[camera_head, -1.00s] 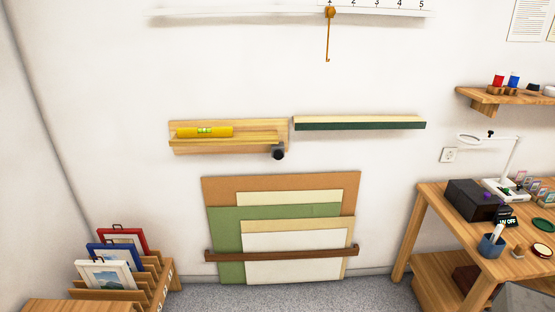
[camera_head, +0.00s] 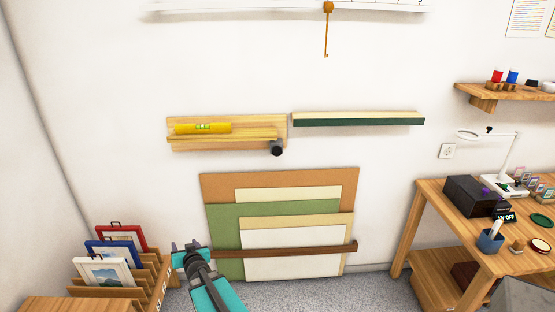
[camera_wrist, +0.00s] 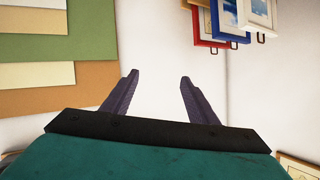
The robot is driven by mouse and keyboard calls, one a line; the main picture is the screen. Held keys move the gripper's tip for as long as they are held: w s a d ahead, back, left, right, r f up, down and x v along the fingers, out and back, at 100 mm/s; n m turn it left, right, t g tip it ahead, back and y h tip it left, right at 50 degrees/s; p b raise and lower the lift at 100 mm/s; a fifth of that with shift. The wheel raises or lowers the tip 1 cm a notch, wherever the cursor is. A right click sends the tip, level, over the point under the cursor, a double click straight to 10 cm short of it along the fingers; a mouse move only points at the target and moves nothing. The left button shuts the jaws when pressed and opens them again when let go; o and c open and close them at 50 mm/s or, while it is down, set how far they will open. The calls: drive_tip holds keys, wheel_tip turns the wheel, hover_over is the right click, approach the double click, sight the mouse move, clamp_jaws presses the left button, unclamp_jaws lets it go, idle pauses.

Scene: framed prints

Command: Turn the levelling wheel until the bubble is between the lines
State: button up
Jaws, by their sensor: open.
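A wooden wall ledge (camera_head: 180,147) carries a yellow spirit level (camera_head: 218,128) with a green vial (camera_head: 203,127) near its middle. The bubble's place between the lines is too small to tell. A dark round levelling wheel (camera_head: 277,149) sits at the ledge's lower right end. My gripper (camera_head: 187,246) is at the lower left in the head view, well below and left of the wheel, in front of the leaning boards' left edge. In the wrist view my gripper (camera_wrist: 158,85) is open and empty, its fingers apart; the wheel and level are not in that view.
Coloured boards (camera_head: 280,185) lean behind a brown rail (camera_head: 300,251) below the ledge. Framed prints (camera_head: 112,258) stand in a wooden rack at lower left. A green-fronted shelf (camera_head: 360,120) is right of the wheel. A cluttered wooden table (camera_head: 447,222) stands at right. The wall around the ledge is clear.

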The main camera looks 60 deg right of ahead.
drive_tip(key=s+d+r+m+t+h, duration=0.1)
drive_tip(key=s+d+r+h, duration=0.1)
drive_tip(key=d+r, duration=0.7)
drive_tip(key=m+g+h, duration=0.2)
drive_tip(key=m+h, duration=0.2)
drive_tip(key=h, duration=0.3)
approach(277, 153)
drive_tip(key=v, duration=0.5)
drive_tip(key=shift+a+r+b, duration=0.3)
drive_tip(key=shift+r, duration=0.2)
drive_tip(key=shift+d, duration=0.1)
drive_tip(key=shift+f+p+x, duration=0.2)
drive_tip(key=shift+p+x, duration=0.3)
drive_tip(key=shift+x, duration=2.9)
drive_tip(key=shift+f+p+x, duration=0.15)
drive_tip(key=shift+p+x, duration=0.35)
drive_tip(key=shift+x, duration=2.9)
